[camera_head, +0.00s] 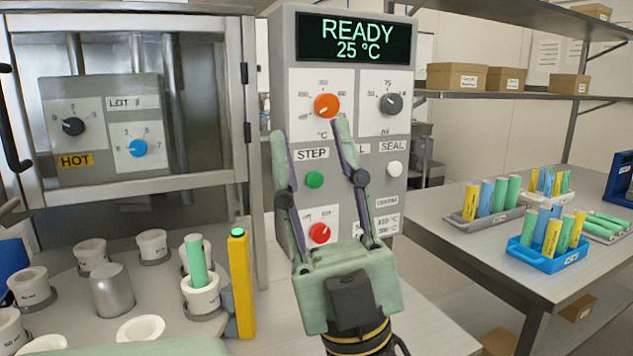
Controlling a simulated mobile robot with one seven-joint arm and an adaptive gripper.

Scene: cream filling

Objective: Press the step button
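The step button is a small green button (314,180) below the "STEP" label on the grey control panel (284,75). My gripper (310,130) is open and empty in front of the panel, with its fingers pointing up. The green button shows in the gap between the two fingers. The fingertips appear above the button in the picture; I cannot tell how far the gripper is from the panel. The display (355,40) reads "READY 25 °C".
An orange knob (327,106), a grey knob (389,104), a white seal button (394,168) and a red knob (319,233) surround the button. A yellow post (241,290) and white cups (152,245) stand left. A table (440,235) with tube trays stands right.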

